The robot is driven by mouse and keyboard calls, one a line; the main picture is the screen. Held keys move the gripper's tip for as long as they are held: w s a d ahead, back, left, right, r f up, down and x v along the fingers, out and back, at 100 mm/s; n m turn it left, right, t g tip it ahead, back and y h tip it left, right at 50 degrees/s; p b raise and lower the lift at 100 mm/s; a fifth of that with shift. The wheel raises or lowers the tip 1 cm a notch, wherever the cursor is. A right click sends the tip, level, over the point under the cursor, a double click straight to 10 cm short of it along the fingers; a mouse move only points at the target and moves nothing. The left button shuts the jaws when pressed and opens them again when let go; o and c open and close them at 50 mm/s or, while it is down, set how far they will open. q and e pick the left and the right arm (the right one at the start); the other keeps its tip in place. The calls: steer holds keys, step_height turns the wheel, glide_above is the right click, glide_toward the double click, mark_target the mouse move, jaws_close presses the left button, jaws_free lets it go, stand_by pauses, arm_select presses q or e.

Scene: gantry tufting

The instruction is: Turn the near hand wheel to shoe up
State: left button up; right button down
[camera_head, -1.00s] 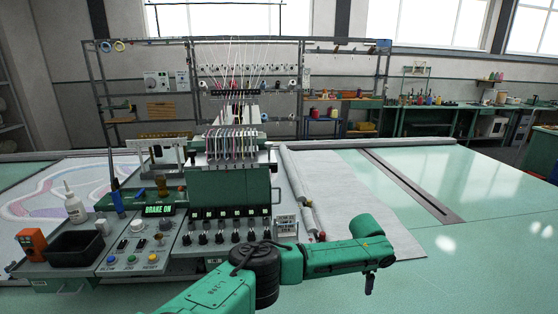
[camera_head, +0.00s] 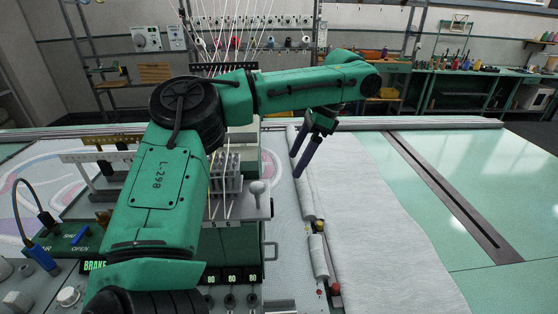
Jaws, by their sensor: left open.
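My left arm reaches in from the lower left across the tufting machine. My left gripper (camera_head: 303,158) hangs at the arm's far end, over the fabric edge to the right of the machine. Its two dark fingers are apart, point downward and hold nothing. A pale round knob on a stem (camera_head: 258,188) stands on the right side of the machine head, left of and nearer than the gripper. I cannot tell whether it is the near hand wheel. My arm hides much of the machine head. My right gripper is not in view.
A white fabric sheet (camera_head: 385,215) lies on the pale green table (camera_head: 440,165), with rolls (camera_head: 318,257) along its left edge. A dark slotted rail (camera_head: 445,190) crosses the table. The right side of the table is clear.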

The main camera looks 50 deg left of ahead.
arm_select(q)
steer(key=s+d+x, duration=0.1)
steer(key=s+x, duration=0.1)
steer(key=x, duration=1.1)
steer(key=shift+d, duration=0.2)
steer(key=shift+w+a+f, duration=0.1)
steer(key=shift+f, duration=0.1)
steer(key=c, duration=1.4)
steer(key=shift+r, duration=0.1)
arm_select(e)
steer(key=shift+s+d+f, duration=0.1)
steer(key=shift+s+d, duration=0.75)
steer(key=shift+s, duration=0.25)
